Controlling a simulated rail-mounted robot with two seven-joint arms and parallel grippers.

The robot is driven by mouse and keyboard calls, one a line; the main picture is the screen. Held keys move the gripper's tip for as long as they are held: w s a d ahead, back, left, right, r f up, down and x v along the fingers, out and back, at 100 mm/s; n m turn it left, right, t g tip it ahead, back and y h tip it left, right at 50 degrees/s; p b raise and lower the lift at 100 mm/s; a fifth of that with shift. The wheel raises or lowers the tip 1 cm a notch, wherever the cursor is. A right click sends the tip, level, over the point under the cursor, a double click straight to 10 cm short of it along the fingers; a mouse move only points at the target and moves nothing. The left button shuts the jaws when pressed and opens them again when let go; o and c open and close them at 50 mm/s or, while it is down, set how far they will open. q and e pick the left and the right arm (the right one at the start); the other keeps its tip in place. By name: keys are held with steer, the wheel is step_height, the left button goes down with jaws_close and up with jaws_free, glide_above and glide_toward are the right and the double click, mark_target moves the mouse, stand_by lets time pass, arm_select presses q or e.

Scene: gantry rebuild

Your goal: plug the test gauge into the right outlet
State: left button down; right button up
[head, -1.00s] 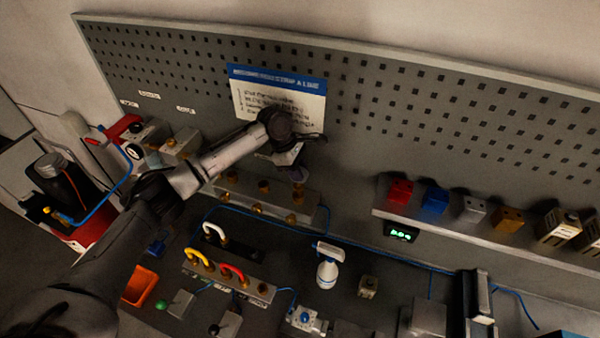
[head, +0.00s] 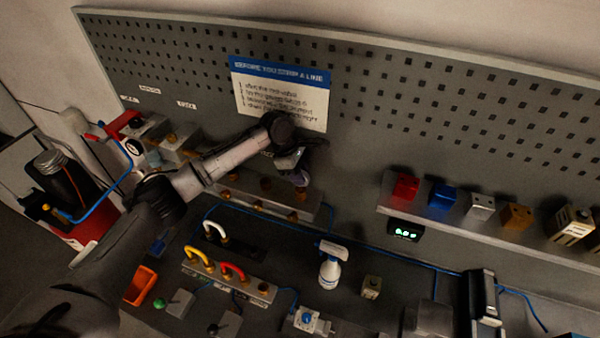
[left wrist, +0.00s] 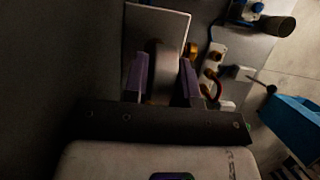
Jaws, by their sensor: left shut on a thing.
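My left gripper (head: 300,181) is over the right end of the grey outlet block (head: 245,197), low in front of the pegboard. The block carries brass fittings; the front one at its right end (head: 292,217) shows just below the gripper. In the left wrist view the purple fingers (left wrist: 161,80) are shut on a rounded grey-brown thing, apparently the test gauge (left wrist: 160,68). In the head view the gauge is hidden by the gripper, so I cannot tell whether it touches the right outlet. My right gripper is not in view.
A sign (head: 280,95) hangs behind my left arm. A white spray bottle (head: 329,268) and a rail with yellow and red handles (head: 228,279) stand in front of the block. A shelf (head: 450,225) with coloured blocks is at right. Blue hose runs along the bench.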

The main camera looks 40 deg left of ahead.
arm_select(q)
steer(key=c, duration=0.8)
jaws_free()
steer(key=shift+c, duration=0.2)
steer(key=b+v, duration=0.2)
steer(key=v, duration=1.2)
steer(key=shift+d, duration=0.15)
